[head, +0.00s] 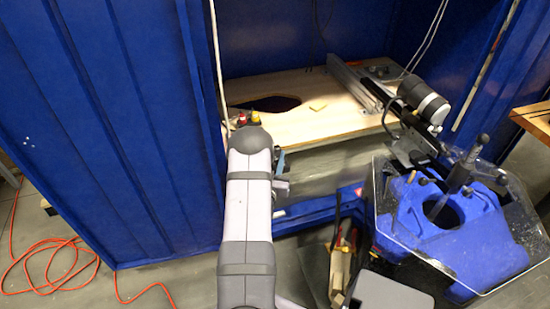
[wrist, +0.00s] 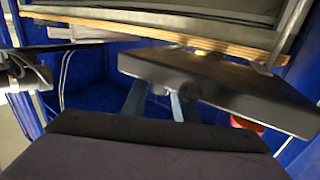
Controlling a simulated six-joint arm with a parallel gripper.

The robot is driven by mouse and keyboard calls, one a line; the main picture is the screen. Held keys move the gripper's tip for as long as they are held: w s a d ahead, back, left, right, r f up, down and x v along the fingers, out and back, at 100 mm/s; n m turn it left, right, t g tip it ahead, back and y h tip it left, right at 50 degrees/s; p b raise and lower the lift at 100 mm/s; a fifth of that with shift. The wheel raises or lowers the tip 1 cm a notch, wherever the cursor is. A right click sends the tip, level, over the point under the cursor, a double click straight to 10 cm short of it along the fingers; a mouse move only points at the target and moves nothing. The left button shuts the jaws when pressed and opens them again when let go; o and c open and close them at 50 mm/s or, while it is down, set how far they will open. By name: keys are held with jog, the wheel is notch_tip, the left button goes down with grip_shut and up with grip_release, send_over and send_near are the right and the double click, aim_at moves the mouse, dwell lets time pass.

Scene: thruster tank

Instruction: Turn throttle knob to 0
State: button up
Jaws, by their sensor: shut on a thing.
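A dark control box (wrist: 235,90) fills the upper right of the wrist view. A dark round throttle knob (wrist: 188,89) sits on its near face. My gripper (wrist: 163,92) has its two blue-grey fingers at that face, shut on the knob, whose grip is partly hidden by the fingers. The knob's pointer and any scale cannot be made out. In the head view my arm covers the box and the knob. Only a bit of a blue finger of my gripper (head: 281,162) shows beside the arm.
A red button (head: 242,119) and a yellow button (head: 255,117) show just beyond my arm. Behind is a wooden shelf (head: 315,127) with a dark opening. A blue cabinet wall (head: 125,110) stands close on the left. A clear-topped blue stand (head: 470,245) is at right.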

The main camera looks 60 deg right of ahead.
jog(key=shift+n+t, duration=0.3)
jog(key=shift+t, duration=0.1)
jog(key=shift+s+d+n+t+y+b, duration=0.15)
jog(key=shift+n+t+y+b, duration=1)
jog(key=shift+t, duration=0.85)
jog(key=shift+n+t+y+b, duration=0.5)
jog(key=shift+n+t+y, duration=0.55)
jog(key=shift+n+t, duration=0.35)
jog(key=shift+r, duration=0.1)
jog(key=o, duration=0.8)
jog(key=shift+a, duration=0.2)
